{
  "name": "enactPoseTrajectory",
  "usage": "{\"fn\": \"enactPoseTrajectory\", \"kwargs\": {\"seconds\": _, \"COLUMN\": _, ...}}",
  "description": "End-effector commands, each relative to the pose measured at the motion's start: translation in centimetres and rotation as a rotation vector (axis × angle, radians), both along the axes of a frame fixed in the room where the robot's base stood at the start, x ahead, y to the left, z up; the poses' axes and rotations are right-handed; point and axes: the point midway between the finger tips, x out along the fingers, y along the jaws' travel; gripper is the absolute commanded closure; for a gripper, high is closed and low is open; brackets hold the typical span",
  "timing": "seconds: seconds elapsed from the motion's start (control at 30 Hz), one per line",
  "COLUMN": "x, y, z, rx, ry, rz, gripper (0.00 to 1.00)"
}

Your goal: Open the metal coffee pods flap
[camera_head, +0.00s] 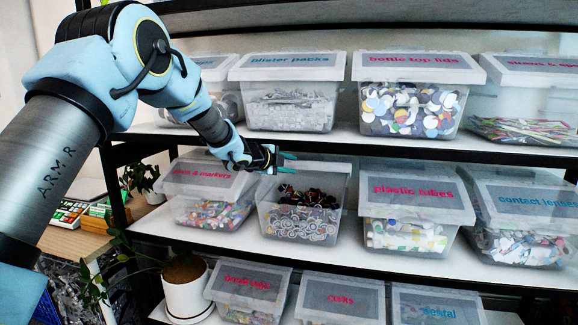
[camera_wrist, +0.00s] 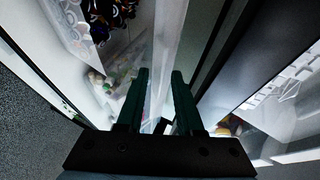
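A clear bin (camera_head: 272,222) with dark and silvery ring-shaped pieces stands on the middle shelf in the head view. No label shows on it, and its contents show uncovered from above. A pale translucent panel (camera_head: 325,166), seemingly its flap, stands at the bin's back edge. My gripper (camera_head: 287,162) is at the bin's upper back left corner, with its fingers pointing right. In the wrist view my gripper (camera_wrist: 160,75) has its two dark green fingers apart. A pale strip (camera_wrist: 168,40) shows beyond and between the fingertips; whether they touch it I cannot tell.
The pens and markers bin (camera_head: 205,180) is close on the left, under my arm. The plastic tubes bin (camera_head: 415,195) stands on the right. The upper shelf (camera_head: 350,140) with more bins is just above my gripper. A potted plant (camera_head: 186,285) stands lower left.

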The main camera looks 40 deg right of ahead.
Motion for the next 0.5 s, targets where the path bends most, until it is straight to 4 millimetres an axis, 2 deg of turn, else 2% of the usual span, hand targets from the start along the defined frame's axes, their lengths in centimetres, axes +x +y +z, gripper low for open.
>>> {"fn": "enactPoseTrajectory", "kwargs": {"seconds": 0.3, "x": 0.0, "y": 0.3, "z": 0.0, "rx": 0.002, "ry": 0.000, "rz": 0.002, "gripper": 0.62}}
{"fn": "enactPoseTrajectory", "kwargs": {"seconds": 0.5, "x": -0.3, "y": 2.7, "z": 0.7, "rx": 0.000, "ry": 0.000, "rz": 0.003, "gripper": 0.62}}
